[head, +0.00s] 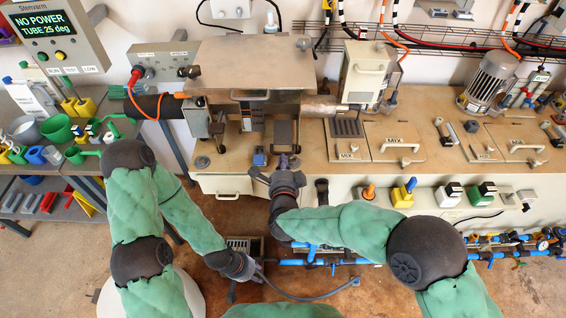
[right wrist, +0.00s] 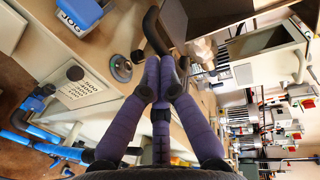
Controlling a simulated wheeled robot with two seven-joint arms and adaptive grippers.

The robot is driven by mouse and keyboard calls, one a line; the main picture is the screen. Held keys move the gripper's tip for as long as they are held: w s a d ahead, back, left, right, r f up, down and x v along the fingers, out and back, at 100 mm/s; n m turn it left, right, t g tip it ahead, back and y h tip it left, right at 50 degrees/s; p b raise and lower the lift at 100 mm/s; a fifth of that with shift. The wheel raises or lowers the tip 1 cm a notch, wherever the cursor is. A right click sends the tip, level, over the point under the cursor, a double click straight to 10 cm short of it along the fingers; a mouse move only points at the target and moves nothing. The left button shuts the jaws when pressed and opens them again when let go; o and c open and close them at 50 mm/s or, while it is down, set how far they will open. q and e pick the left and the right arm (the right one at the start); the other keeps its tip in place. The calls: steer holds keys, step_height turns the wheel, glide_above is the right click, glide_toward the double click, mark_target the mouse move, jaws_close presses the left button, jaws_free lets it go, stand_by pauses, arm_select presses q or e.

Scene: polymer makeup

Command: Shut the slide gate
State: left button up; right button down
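No label naming a slide gate is legible. A grey flat-topped fitting on dark uprights (head: 283,134) stands at the front of the bench, below the machine's barrel. My right gripper (head: 275,169) is just in front of the bench edge, below that fitting. In the right wrist view its purple fingers (right wrist: 161,83) come close together near a black bent bar (right wrist: 153,30). I cannot tell whether they touch it or hold anything. My left gripper (head: 260,272) hangs low over the floor, near a grey cable; its opening is unclear.
A blue JOG box (right wrist: 81,13) and a round dark button (right wrist: 121,68) are near the right gripper. Hatches marked MIX (head: 392,142) cover the bench to the right. Blue pipes (head: 325,262) run low in front. A tool shelf (head: 45,175) stands left.

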mark_target(283, 144)
steer(key=w+b, duration=0.4)
steer(key=w, duration=0.2)
steer(key=shift+w+r, duration=0.15)
steer(key=shift+w, duration=0.1)
stand_by(0.3)
